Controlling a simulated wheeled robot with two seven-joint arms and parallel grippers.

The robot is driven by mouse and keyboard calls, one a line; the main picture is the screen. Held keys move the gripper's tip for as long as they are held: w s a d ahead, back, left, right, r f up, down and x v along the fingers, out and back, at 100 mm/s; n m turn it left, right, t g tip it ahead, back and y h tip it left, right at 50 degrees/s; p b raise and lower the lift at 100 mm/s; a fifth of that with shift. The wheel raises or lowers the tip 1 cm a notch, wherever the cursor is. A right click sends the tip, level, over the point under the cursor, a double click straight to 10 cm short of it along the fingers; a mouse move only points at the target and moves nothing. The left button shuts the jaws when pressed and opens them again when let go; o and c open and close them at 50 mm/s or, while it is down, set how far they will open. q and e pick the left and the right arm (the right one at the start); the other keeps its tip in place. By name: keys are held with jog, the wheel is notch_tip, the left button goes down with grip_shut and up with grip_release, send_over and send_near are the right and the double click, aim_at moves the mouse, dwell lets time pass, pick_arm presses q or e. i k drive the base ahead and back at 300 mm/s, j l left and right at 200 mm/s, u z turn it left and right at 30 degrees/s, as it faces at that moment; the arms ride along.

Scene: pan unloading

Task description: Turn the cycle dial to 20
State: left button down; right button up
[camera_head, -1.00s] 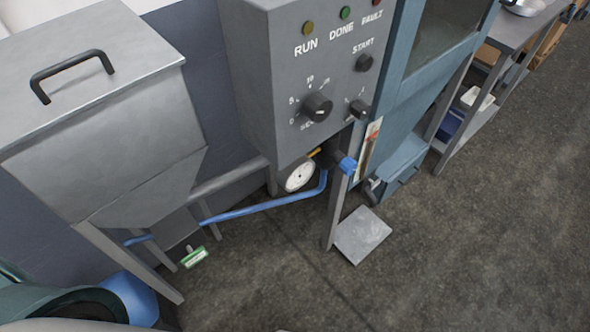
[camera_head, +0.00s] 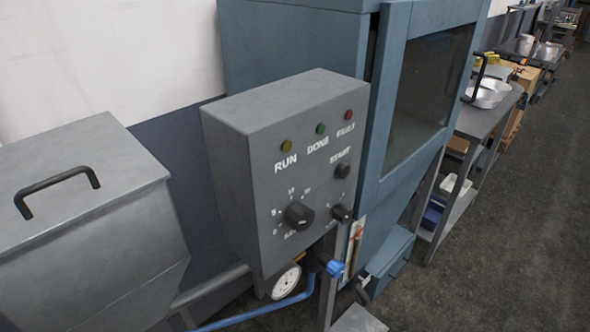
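The cycle dial (camera_head: 299,215) is a large dark knob low on the front of a grey control box (camera_head: 262,150). Printed marks run around it, with 0, 5 and 10 at its left and top and a blurred number to the upper right. I cannot tell which mark it points at. A smaller dark knob (camera_head: 341,213) sits to its right. A START button (camera_head: 342,172) is above that. RUN, DONE and FAULT lamps line the top. Neither of my grippers shows in the head view.
A grey lidded bin with a black handle (camera_head: 57,190) stands at the left. A blue cabinet with a dark window (camera_head: 425,95) is right of the box. A gauge (camera_head: 286,282), blue pipe and blue valve (camera_head: 334,268) are below. A table with metal bowls (camera_head: 484,97) stands farther right beside open floor.

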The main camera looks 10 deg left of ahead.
aim_at(300, 216)
jog(key=u, duration=0.4)
jog(key=l+u, duration=0.3)
jog(key=l, duration=0.15)
jog(key=l+u, duration=0.35)
jog(key=l, duration=0.5)
jog(key=k+l+u, duration=0.1)
jog(key=l, duration=0.4)
jog(key=k+l+u, duration=0.1)
jog(key=l, duration=0.35)
jog(key=k+l, duration=0.1)
jog(key=l, duration=0.4)
jog(key=l+u, duration=0.1)
jog(key=l, duration=0.4)
jog(key=k, duration=0.05)
